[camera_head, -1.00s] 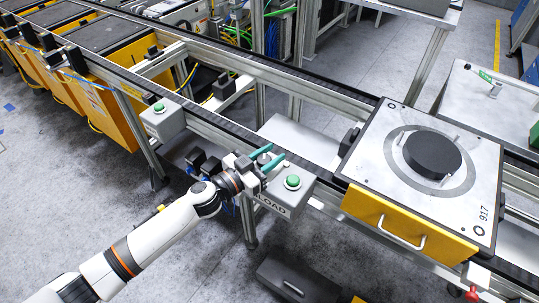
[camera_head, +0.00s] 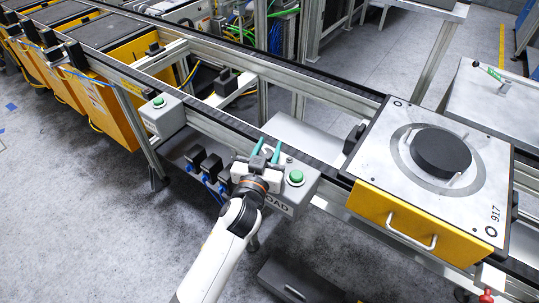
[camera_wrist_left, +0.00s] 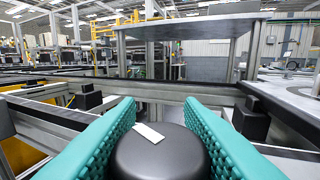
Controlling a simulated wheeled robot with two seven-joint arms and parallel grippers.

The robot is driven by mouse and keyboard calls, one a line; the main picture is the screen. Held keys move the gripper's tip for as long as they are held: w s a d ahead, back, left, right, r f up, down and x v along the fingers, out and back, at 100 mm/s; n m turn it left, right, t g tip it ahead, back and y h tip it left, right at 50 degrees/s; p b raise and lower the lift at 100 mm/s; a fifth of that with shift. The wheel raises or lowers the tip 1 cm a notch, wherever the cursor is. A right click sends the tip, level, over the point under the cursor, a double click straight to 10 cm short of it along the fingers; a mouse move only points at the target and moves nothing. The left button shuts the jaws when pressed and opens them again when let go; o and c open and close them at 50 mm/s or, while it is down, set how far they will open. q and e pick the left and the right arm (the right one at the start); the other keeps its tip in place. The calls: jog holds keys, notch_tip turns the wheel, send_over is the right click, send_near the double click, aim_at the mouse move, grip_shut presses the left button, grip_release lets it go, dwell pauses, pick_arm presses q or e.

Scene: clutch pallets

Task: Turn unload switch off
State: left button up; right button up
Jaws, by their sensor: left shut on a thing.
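The grey control box (camera_head: 308,196) is mounted on the near side of the conveyor rail, its label partly covered so that only "OAD" reads. A green button (camera_head: 296,177) is on its top. My left gripper (camera_head: 266,151) is over the left part of the box, its teal fingers pointing away from me. In the left wrist view, the round black switch knob (camera_wrist_left: 145,160) with a white mark sits between the two teal fingers (camera_wrist_left: 160,140), which are closed on its sides. The white mark is tilted. My wrist hides most of the knob in the head view. My right gripper is not in view.
A yellow pallet (camera_head: 414,226) marked 917 with a black clutch disc (camera_head: 440,150) rests on the conveyor to the right. Another box with a green button (camera_head: 158,101) is on the left. Dark connectors (camera_head: 208,165) hang beside my gripper. Yellow pallets (camera_head: 117,104) line the far left.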

pick_arm(q)
jog(key=shift+a+n+y+b, duration=0.1)
jog(key=shift+n+y+b, duration=0.3)
jog(key=shift+y+b, duration=0.15)
jog(key=o, duration=0.9)
jog(key=shift+o, duration=0.2)
jog(key=b+v, duration=0.1)
jog(key=v, duration=1.1)
jog(key=shift+f, duration=0.15)
